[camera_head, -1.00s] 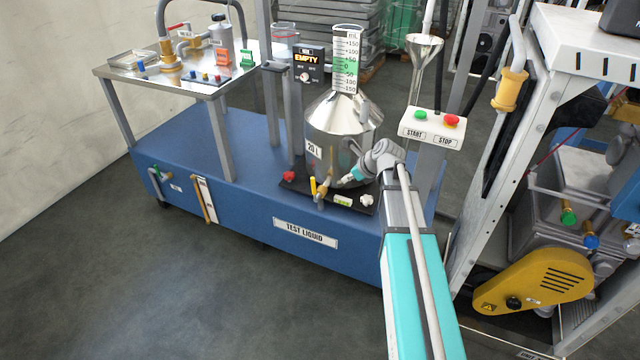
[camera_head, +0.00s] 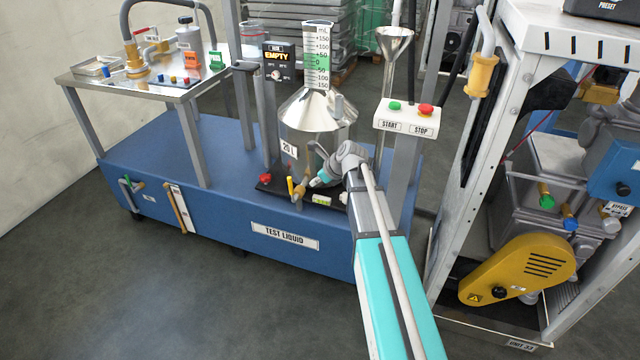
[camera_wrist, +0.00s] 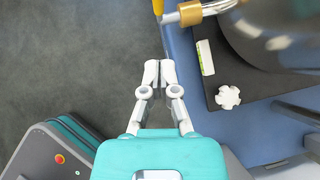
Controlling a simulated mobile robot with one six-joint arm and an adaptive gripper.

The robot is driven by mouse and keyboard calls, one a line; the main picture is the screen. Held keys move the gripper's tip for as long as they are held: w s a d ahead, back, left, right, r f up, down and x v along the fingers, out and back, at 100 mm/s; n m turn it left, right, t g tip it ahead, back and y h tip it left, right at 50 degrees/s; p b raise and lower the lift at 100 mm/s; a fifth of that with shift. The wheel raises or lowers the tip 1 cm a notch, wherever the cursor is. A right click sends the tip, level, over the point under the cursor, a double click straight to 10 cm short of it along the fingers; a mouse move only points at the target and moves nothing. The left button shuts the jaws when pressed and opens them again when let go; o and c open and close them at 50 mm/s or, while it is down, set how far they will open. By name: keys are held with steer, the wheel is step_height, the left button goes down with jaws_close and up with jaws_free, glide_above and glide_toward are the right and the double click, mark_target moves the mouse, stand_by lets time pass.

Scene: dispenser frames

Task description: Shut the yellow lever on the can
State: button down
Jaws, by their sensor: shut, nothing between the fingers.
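The steel can (camera_head: 312,112), marked 20 L, stands on a black mat (camera_head: 264,186) on the blue platform. Its yellow lever (camera_head: 290,187) stands upright at the brass valve (camera_head: 298,203) low on the can's front. In the wrist view, the yellow lever (camera_wrist: 158,8) is cut off at the top edge, beside the brass valve (camera_wrist: 190,12). My gripper (camera_head: 313,184) is just right of the lever, apart from it. In the wrist view, the fingers of my gripper (camera_wrist: 159,66) are together and empty, with a gap between them and the lever.
A red knob (camera_head: 265,178) sits left of the lever. A white knob (camera_wrist: 228,97) and a green-white label (camera_wrist: 204,57) are on the mat's right side. The START/STOP box (camera_head: 407,118) stands right of the can. Floor in front is clear.

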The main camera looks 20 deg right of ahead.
mark_target(291, 188)
steer(key=w+a+f+b, duration=0.3)
steer(key=w+a+f, duration=0.1)
steer(key=w, duration=0.1)
steer(key=shift+w+a, duration=0.15)
steer(key=shift+a, duration=0.2)
steer(key=shift+w+d, duration=0.1)
stand_by(0.7)
